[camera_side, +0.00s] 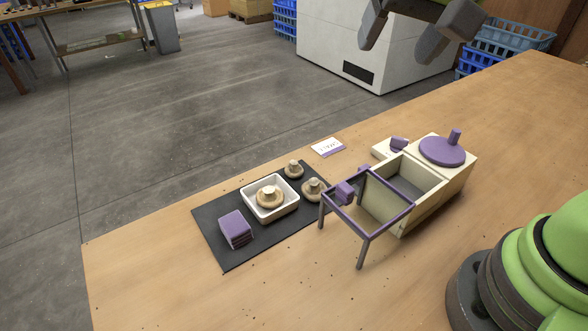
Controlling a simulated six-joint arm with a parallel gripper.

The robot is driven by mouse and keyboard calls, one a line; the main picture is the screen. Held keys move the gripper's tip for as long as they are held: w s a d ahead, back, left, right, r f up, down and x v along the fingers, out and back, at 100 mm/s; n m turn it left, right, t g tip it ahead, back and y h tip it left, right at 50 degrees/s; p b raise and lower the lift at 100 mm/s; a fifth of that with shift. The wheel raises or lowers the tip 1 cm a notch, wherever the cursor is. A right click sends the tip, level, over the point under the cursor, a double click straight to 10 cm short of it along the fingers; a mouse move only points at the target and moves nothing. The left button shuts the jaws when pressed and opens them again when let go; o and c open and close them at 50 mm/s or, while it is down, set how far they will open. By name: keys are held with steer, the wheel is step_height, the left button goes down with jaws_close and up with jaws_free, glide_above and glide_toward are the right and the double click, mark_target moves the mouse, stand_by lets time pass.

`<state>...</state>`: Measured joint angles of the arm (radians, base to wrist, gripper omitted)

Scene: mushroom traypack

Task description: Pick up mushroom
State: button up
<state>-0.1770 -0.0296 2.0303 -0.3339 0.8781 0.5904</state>
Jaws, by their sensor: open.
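Three tan mushrooms show on and around a dark mat (218,219) on the wooden table. One mushroom (269,198) sits inside a small white tray (287,210). A second mushroom (293,170) stands behind the tray to the right. A third mushroom (313,189) stands right of the tray, near the purple frame. My gripper (407,42) is at the top of the picture, high above the table and well away from the mushrooms. Its two grey fingers are spread apart with nothing between them.
A purple-rimmed frame on legs (385,218) joins a cream box (440,188) with a purple round lid (442,150). A purple block stack (236,230) lies on the mat's front. A small card (327,147) lies behind. The table's left front is clear.

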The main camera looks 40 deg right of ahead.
steer(key=w+a+f+m+g+h, duration=0.15)
steer(key=w+a+f, duration=0.25)
steer(key=w+f, duration=0.65)
steer(key=h, duration=0.2)
glide_toward(294, 163)
steer(key=shift+m, duration=0.45)
steer(key=x, duration=0.4)
steer(key=shift+f, duration=0.25)
steer(key=shift+x, duration=2.9)
steer(key=shift+w+d, duration=0.1)
steer(key=shift+w, duration=0.05)
steer(key=c, duration=0.7)
